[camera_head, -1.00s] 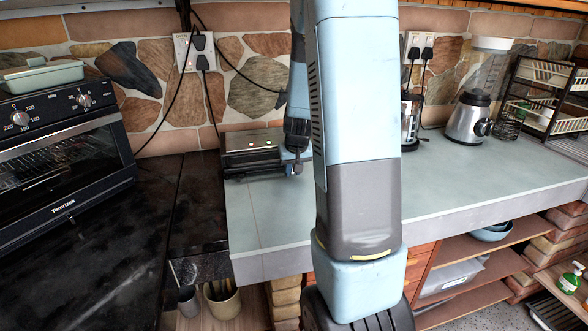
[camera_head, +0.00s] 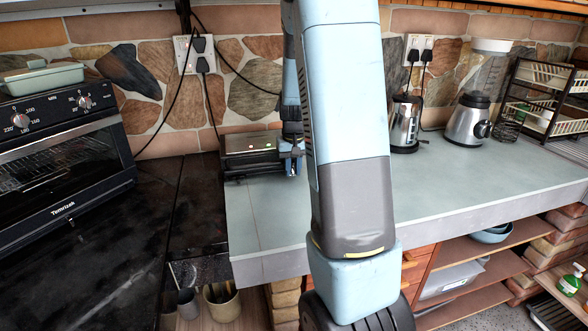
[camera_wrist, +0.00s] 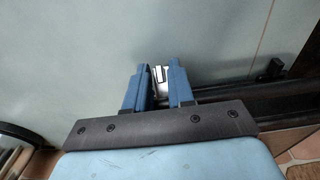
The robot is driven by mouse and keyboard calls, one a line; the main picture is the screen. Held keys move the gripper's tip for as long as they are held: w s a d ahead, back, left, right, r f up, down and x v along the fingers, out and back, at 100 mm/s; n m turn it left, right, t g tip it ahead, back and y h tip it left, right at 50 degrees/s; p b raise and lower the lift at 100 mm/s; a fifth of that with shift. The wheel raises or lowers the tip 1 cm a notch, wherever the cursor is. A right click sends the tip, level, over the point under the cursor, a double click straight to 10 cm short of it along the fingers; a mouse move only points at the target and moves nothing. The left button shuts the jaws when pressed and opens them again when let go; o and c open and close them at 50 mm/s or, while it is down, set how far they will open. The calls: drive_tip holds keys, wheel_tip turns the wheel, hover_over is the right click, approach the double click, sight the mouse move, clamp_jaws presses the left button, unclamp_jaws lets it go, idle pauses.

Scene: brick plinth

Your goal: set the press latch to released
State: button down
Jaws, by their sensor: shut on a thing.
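The press (camera_head: 250,145), a dark flat appliance with small green lights on its top, stands at the back left of the grey-green worktop. My gripper (camera_head: 292,162) is at its right front corner. In the wrist view, my gripper's blue fingers (camera_wrist: 161,88) are closed around a small silver and dark piece, which appears to be the press latch (camera_wrist: 158,74). Most of the latch is hidden between the fingers, so its setting cannot be read. The dark edge of the press (camera_wrist: 295,95) runs to the right of the fingers.
A black oven (camera_head: 60,160) stands at the left. A kettle (camera_head: 405,125), a blender (camera_head: 468,118) and a dish rack (camera_head: 545,100) stand at the right back. Sockets with cables (camera_head: 195,55) are on the stone wall behind the press. The worktop's middle (camera_head: 450,175) is clear.

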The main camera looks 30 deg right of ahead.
drive_tip(key=c, duration=1.2)
unclamp_jaws()
drive_tip(key=shift+c, duration=0.2)
drive_tip(key=shift+r, duration=0.1)
wheel_tip(320, 180, up, 13)
drive_tip(key=s, duration=0.1)
drive_tip(key=shift+s+a+r, duration=0.2)
drive_tip(key=shift+a, duration=0.05)
